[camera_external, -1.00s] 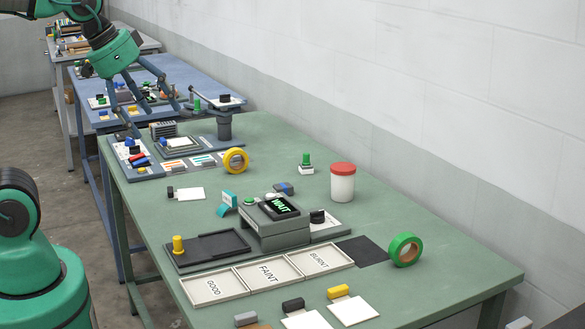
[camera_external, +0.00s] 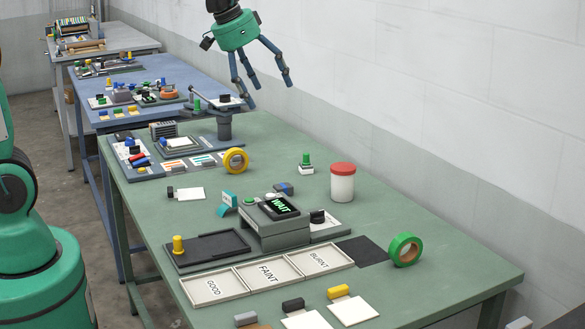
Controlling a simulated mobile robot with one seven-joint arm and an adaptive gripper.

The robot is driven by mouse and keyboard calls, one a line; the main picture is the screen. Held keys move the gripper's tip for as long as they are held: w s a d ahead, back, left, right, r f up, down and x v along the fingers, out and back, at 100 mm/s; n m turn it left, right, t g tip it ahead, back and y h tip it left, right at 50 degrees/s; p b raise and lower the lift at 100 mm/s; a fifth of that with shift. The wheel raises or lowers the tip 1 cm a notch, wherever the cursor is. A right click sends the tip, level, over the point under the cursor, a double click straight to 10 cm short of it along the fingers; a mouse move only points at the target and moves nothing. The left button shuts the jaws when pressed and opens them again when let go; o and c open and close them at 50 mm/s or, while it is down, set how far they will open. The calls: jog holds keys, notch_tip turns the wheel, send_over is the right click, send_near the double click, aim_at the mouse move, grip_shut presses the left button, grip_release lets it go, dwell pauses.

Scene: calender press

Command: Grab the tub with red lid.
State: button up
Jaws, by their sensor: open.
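The tub with red lid (camera_external: 342,183) is a white cylinder with a red cap. It stands upright on the green table, towards the wall side and right of the middle. My gripper (camera_external: 268,97) is open and empty, with its fingers spread and pointing down. In the picture it is above and to the left of the tub, apart from it, over the far part of the table.
The green table (camera_external: 430,260) also bears a green-button block (camera_external: 306,165), a press with a WAIT display (camera_external: 277,222), sorting trays (camera_external: 268,272), a green tape roll (camera_external: 405,249) and a yellow tape roll (camera_external: 236,161). A post with a flat top (camera_external: 224,125) stands near my gripper. A white wall runs behind.

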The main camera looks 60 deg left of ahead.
jog(key=w+a+f+p, duration=0.35)
jog(key=w+f, duration=0.35)
jog(key=w, duration=0.7)
jog(key=p, duration=0.1)
send_near(342, 166)
jog(key=shift+v, duration=1.15)
jog(key=shift+d, duration=0.1)
jog(key=shift+g, duration=0.3)
jog(key=x, duration=0.7)
jog(key=shift+w+f+b, duration=0.15)
jog(key=shift+f+b, duration=0.1)
jog(key=shift+b, duration=0.05)
jog(key=shift+w+f, duration=0.25)
jog(key=shift+f, duration=0.2)
jog(key=shift+b+x, duration=0.4)
jog(key=shift+x, duration=2.15)
jog(key=shift+w, duration=0.15)
